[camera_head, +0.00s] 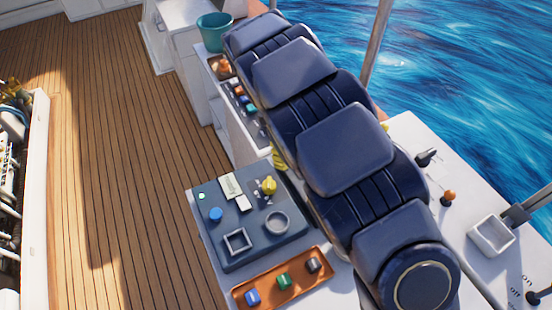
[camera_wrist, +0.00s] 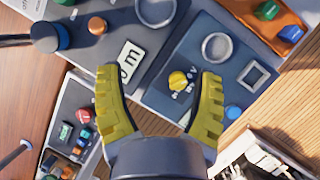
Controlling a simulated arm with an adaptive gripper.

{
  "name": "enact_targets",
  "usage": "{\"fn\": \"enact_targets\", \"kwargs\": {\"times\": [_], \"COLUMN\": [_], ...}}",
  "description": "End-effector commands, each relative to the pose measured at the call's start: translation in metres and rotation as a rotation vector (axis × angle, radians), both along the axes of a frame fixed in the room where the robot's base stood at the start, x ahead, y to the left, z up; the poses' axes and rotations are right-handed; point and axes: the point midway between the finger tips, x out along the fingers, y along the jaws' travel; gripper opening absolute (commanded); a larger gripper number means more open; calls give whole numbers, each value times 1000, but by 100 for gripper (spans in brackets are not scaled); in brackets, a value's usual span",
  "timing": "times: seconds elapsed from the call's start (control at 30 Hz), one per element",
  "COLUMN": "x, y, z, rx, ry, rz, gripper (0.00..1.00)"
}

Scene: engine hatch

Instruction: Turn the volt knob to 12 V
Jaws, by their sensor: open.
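The yellow knob (camera_head: 268,185) with small white marks around it, which looks like the volt knob, stands on the dark grey-blue panel (camera_head: 258,245). In the wrist view the same knob (camera_wrist: 178,79) shows between my fingers, nearer the right one. The marks beside it are too small to read surely, so its setting is unclear. My gripper (camera_wrist: 158,75) is open, its two yellow fingers spread wide and apart from the knob. In the head view my dark arm hides most of the gripper; only a bit of yellow shows behind it.
The panel also bears a blue knob (camera_head: 216,214), a round ring (camera_head: 277,223), a square frame (camera_head: 236,241) and pale label plates (camera_head: 231,186). An orange tray (camera_head: 295,287) with several coloured blocks lies in front. A teal bucket (camera_head: 214,32) stands farther back. Wooden deck lies left.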

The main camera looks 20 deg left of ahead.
Motion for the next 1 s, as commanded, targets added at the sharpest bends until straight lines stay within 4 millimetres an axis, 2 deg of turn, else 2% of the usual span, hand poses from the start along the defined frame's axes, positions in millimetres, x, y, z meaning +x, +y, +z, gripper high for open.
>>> {"fn": "enact_targets", "kwargs": {"times": [0.03, 0.1, 0.2, 0.3, 0.57, 0.9, 1.0], "x": [-2, -6, -12, -16, -18, -17, -17], "y": [21, 45, 67, 80, 76, 55, 52], "z": [-18, -35, -54, -62, -79, -126, -134], "rx": [-2, 5, 10, 17, 17, 16, 17], "ry": [26, 51, 81, 93, 100, 100, 98], "rz": [78, 165, 252, 298, 308, 305, 307], "gripper": [66, 66, 66, 66, 66, 66, 66]}}
